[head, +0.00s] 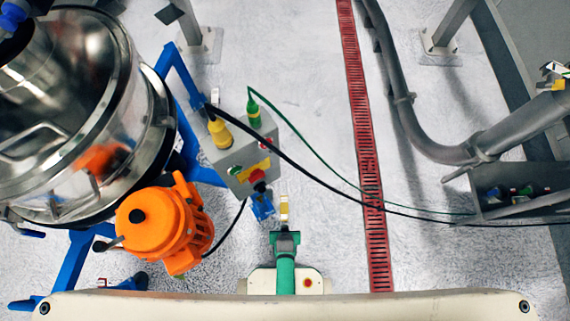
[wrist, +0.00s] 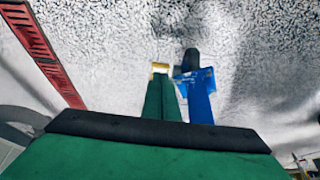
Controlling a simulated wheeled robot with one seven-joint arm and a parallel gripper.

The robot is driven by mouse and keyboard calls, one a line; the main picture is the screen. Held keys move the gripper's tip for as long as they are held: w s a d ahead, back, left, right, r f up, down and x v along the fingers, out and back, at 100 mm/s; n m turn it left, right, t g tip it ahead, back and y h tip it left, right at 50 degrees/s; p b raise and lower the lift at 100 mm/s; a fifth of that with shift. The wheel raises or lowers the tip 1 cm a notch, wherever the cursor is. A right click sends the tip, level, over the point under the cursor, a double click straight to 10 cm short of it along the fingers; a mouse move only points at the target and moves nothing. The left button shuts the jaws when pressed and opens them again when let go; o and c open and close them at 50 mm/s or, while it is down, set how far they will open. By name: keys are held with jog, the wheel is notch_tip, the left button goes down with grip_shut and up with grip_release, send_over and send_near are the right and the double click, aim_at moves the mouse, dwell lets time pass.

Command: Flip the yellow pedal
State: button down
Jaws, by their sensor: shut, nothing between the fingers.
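A small yellow piece, which looks like the pedal (head: 284,208), shows just beyond my gripper in the head view, beside a blue caster bracket (head: 262,206). In the wrist view the yellow pedal (wrist: 160,67) shows at the tips of my green fingers. My gripper (head: 284,233) is shut and empty and points away from my body. Its fingers (wrist: 163,82) lie together, left of the blue bracket (wrist: 199,95) and its dark wheel (wrist: 190,59) in the wrist view. I cannot tell whether the fingertips touch the pedal. The fingers partly hide its near side.
A grey control box (head: 238,158) with plugs and buttons stands above the caster. An orange motor (head: 160,222) and a steel sifter (head: 60,120) on a blue frame are at left. Cables cross the floor. Right of my gripper the floor is clear to a red drain grate (head: 364,150).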

jog(key=shift+s+r, duration=1.5)
jog(key=shift+r, duration=0.3)
jog(key=s+r+t, duration=0.2)
jog(key=r+t, duration=0.3)
jog(key=r, duration=2.1)
jog(key=s+r+t, duration=0.1)
jog(key=r+t, duration=0.4)
jog(key=r, duration=2)
jog(key=shift+s+r+t, duration=0.35)
jog(key=shift+t, duration=0.05)
